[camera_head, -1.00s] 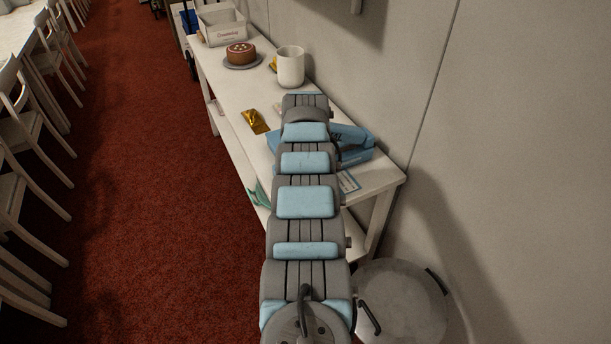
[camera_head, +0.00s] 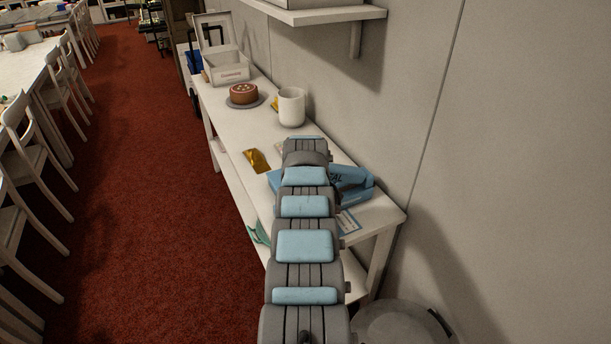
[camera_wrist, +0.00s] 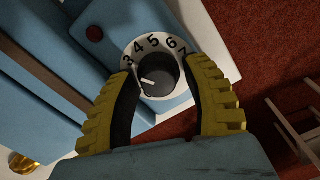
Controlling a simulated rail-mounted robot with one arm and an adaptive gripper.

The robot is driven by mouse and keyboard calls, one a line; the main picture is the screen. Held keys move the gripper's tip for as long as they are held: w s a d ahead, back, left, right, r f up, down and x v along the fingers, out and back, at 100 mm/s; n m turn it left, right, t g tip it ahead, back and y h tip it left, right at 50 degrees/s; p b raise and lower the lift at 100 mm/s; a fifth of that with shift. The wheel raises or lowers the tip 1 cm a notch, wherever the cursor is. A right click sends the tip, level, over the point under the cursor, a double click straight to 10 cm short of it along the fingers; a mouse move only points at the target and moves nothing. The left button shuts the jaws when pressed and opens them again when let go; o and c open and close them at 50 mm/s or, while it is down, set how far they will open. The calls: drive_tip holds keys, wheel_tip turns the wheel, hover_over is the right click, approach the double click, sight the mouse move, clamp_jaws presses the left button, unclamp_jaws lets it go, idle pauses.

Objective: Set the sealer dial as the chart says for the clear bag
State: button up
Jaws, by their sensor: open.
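The blue sealer (camera_head: 352,180) sits on the white bench, partly hidden behind my arm in the head view. In the wrist view its blue body (camera_wrist: 60,60) fills the left side. The dial (camera_wrist: 144,44) has a white ring with 3, 4, 5, 6 and 7 readable. Its dark knob (camera_wrist: 160,76) has a white pointer mark aimed left, below the 3; the number there is hidden. My gripper (camera_wrist: 160,68) is open, its yellow fingers on either side of the knob; I cannot tell if they touch it. A printed card (camera_head: 347,222), its text unreadable, lies at the sealer's near side.
A wall shelf (camera_head: 335,14) hangs above. A red button (camera_wrist: 95,33) is on the sealer. Chairs line the left.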

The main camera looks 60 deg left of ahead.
drive_tip(key=m+p, duration=0.2)
drive_tip(key=m, duration=0.4)
drive_tip(key=shift+r, duration=0.1)
drive_tip(key=m+p, duration=0.4)
drive_tip(key=m, duration=0.2)
drive_tip(key=shift+r+p, duration=0.2)
drive_tip(key=shift+p, duration=0.15)
drive_tip(key=m+p, duration=0.2)
drive_tip(key=m, duration=0.2)
drive_tip(key=shift+f, duration=0.15)
drive_tip(key=shift+f+m, duration=0.15)
drive_tip(key=shift+m, duration=0.85)
drive_tip(key=shift+m, duration=0.4)
drive_tip(key=shift+a+m+b, duration=0.1)
drive_tip(key=shift+m+b, duration=0.3)
drive_tip(key=shift+m, duration=0.7)
wheel_tip(320, 180, up, 17)
drive_tip(key=p, duration=0.4)
drive_tip(key=shift+r, duration=0.2)
